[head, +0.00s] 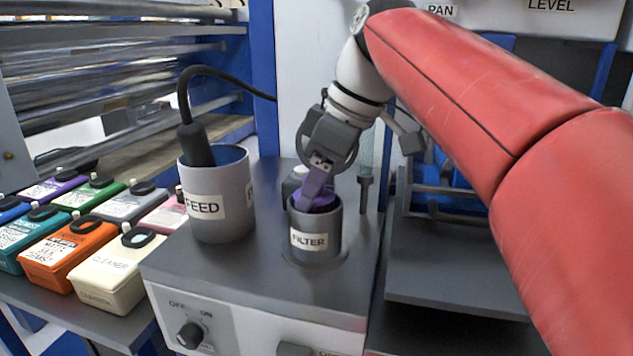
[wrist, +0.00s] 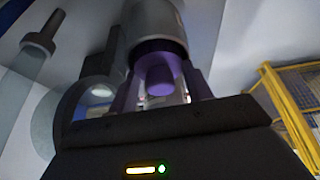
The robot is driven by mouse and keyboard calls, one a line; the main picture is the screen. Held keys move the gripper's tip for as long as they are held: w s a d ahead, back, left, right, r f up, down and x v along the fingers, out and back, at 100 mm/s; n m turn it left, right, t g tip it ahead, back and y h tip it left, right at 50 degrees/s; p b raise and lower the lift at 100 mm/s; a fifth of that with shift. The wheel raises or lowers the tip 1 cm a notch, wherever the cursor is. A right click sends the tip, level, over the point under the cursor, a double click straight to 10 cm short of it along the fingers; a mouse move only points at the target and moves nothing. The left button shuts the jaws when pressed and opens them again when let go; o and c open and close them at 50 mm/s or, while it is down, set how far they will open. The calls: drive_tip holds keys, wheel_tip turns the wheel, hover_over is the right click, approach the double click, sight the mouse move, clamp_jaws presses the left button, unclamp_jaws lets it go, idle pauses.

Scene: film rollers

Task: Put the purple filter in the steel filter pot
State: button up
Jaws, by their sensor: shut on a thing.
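The purple filter (head: 325,204) sits in the mouth of the steel filter pot (head: 315,243), which is labelled FILTER and stands on the grey machine top. Its upper part shows at the rim; its lower part is hidden by the pot wall. My gripper (head: 316,192) comes down from above, with its fingers at the pot's mouth, shut on the filter. In the wrist view the purple filter (wrist: 160,75) is between my fingers, with the grey pot (wrist: 155,22) around its far end.
The FEED pot (head: 222,208) with a black hose stands left of the filter pot. Several coloured containers (head: 68,252) line the left shelf. A knob (head: 190,335) is on the machine front. A thin upright post (head: 366,190) stands behind right.

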drive_tip(key=shift+f, duration=0.7)
drive_tip(key=o, duration=1.3)
drive_tip(key=shift+f, duration=0.15)
drive_tip(key=v, duration=0.4)
drive_tip(key=p+v, duration=0.1)
drive_tip(key=v, duration=0.4)
drive_tip(key=p+v, duration=0.1)
drive_tip(key=v, duration=0.3)
drive_tip(key=shift+w+a+r, duration=0.15)
drive_tip(key=shift+w+r, duration=0.05)
drive_tip(key=shift+r, duration=0.3)
drive_tip(key=shift+s, duration=0.1)
